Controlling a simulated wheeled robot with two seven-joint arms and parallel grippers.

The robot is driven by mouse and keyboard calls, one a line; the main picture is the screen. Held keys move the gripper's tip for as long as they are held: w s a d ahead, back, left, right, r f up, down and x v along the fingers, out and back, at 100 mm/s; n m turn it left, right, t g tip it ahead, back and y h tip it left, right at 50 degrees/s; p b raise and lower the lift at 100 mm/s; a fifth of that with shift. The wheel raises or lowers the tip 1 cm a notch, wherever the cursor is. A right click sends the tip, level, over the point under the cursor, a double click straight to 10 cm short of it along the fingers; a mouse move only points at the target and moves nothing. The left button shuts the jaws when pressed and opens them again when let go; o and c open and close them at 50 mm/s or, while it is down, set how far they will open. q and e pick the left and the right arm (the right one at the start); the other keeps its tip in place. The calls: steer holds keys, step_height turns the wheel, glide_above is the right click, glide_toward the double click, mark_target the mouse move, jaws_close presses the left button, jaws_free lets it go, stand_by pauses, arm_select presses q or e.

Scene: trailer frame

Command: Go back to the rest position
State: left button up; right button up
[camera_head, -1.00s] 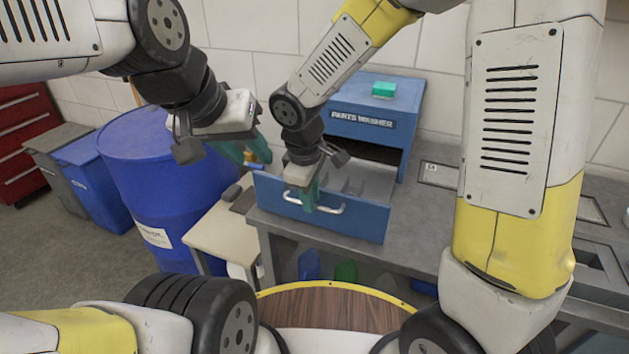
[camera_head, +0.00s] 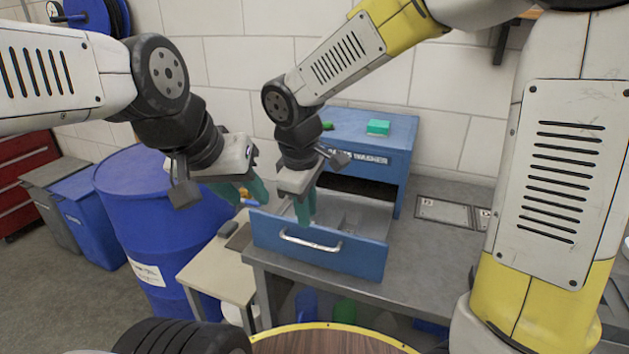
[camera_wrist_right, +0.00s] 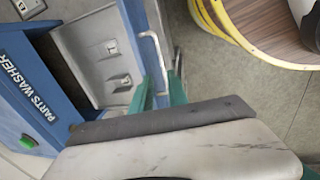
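My right gripper (camera_head: 303,220) hangs over the pulled-out blue drawer (camera_head: 340,259) of the parts washer (camera_head: 395,137). Its green fingers are apart with nothing between them. In the right wrist view the fingers (camera_wrist_right: 160,92) show near one end of the drawer handle (camera_wrist_right: 152,55); I cannot tell the exact height above it. In the head view the handle (camera_head: 310,243) is clear below the fingertips. My left gripper (camera_head: 243,192) is left of the drawer, in front of the blue barrel (camera_head: 150,225).
A green block (camera_head: 378,128) lies on top of the washer. A small beige table (camera_head: 215,275) stands between barrel and workbench (camera_head: 430,245). A round wooden top (camera_head: 325,343) with yellow rim is at the front.

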steer(key=s+d+r+m+t+y, duration=0.1)
steer(key=s+d+r+m, duration=0.3)
steer(key=d, duration=0.5)
steer(key=s+d+r+m+t+y, duration=0.1)
steer(key=s+d+r+m+t, duration=0.2)
steer(key=d+m, duration=0.6)
step_height(320, 180, up, 3)
steer(key=shift+s+d+f+m+y, duration=0.2)
steer(key=shift+s+d+m+y, duration=0.15)
steer(key=shift+s+d, duration=0.45)
steer(key=shift+s+a, duration=0.15)
